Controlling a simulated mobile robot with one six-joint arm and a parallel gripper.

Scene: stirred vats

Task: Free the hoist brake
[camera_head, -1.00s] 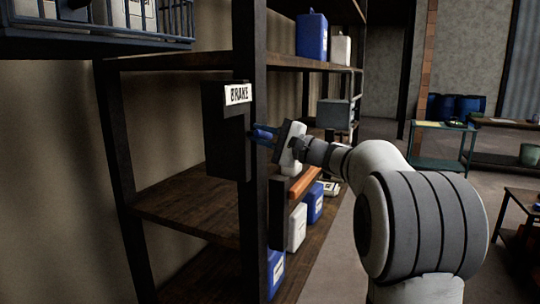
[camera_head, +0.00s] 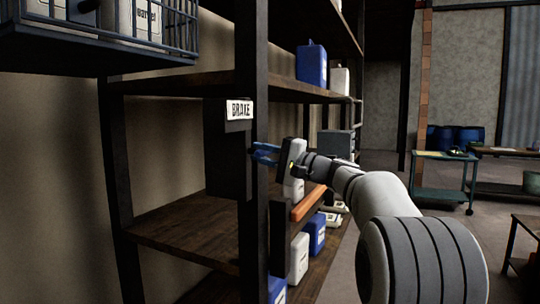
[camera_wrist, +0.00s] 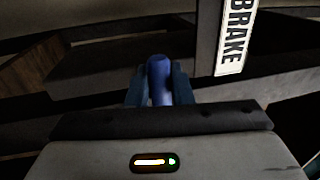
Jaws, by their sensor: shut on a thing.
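The brake box (camera_head: 228,165) is a dark upright housing on the shelf post, with a white BRAKE label (camera_head: 240,110) at its top. The label also shows in the wrist view (camera_wrist: 236,38), at the upper right. My gripper (camera_head: 262,153) is at the right side of the box, with its blue fingers pointing toward it. In the wrist view, a rounded blue handle (camera_wrist: 160,72) stands between the two fingers of my gripper (camera_wrist: 160,88), which are shut on it. In the head view the handle is hard to tell from the blue fingers, and its joint with the box is hidden.
A dark post (camera_head: 253,60) of the shelving rack stands close beside the box. Blue and white jugs and an orange bar (camera_head: 308,203) are on the shelves behind my gripper. A blue wire basket (camera_head: 100,45) hangs at the upper left.

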